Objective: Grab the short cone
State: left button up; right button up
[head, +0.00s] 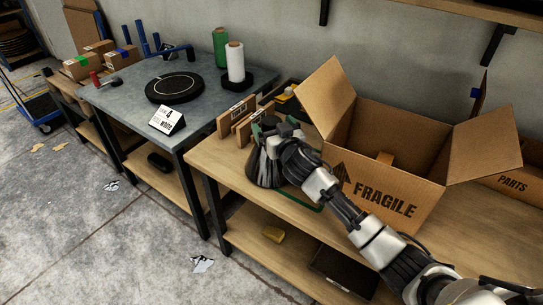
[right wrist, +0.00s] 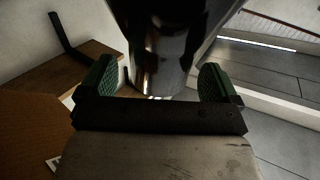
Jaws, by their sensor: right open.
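The short cone (head: 262,168) is a dark, glossy, tapered thing, wider at its base, on the wooden bench left of the cardboard box. My right gripper (head: 277,128) is at its upper part and hides some of its top and right side. In the right wrist view the dark, shiny cone (right wrist: 165,45) fills the space between the two green-padded fingers of my right gripper (right wrist: 156,80). The fingers are open on either side of it, and I cannot tell whether they touch it. My left gripper is not in view.
Small cardboard pieces (head: 236,115) stand behind the cone. A grey table (head: 130,98) with a black disc (head: 174,88) and white roll (head: 235,63) is left.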

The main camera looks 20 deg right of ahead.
jog(key=shift+w+a, duration=0.1)
jog(key=shift+w, duration=0.8)
jog(key=c, duration=1.4)
jog(key=shift+c, duration=0.8)
jog(key=shift+r, duration=0.15)
